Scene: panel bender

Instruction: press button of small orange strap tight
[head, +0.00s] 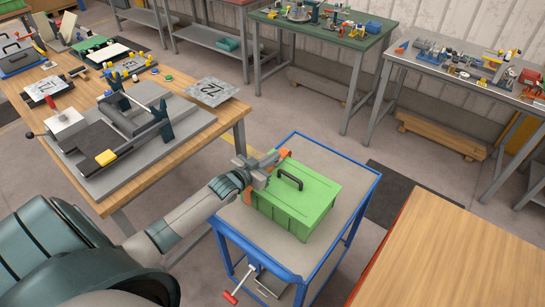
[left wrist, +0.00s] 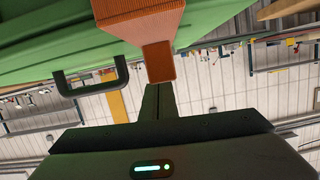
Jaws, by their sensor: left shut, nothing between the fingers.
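A green box (head: 300,207) with a black handle (head: 290,179) sits on a blue-framed cart. Orange strap parts show at its upper left, one at the back (head: 283,153) and one at the front (head: 249,198). My left gripper (head: 262,177) is at the box's left side between these orange parts, and hides some of that side. In the left wrist view, my shut, empty left fingers (left wrist: 158,100) point at the lower end of a ribbed orange strap part (left wrist: 158,60). The fingertips are very near it; I cannot tell whether they touch. My right gripper is not in view.
The cart (head: 345,168) has bare top around the box and a red-handled clamp (head: 230,297) low in front. A wooden bench (head: 225,130) with a bending tool (head: 130,130) stands at left. Another wooden table (head: 460,260) is close at lower right.

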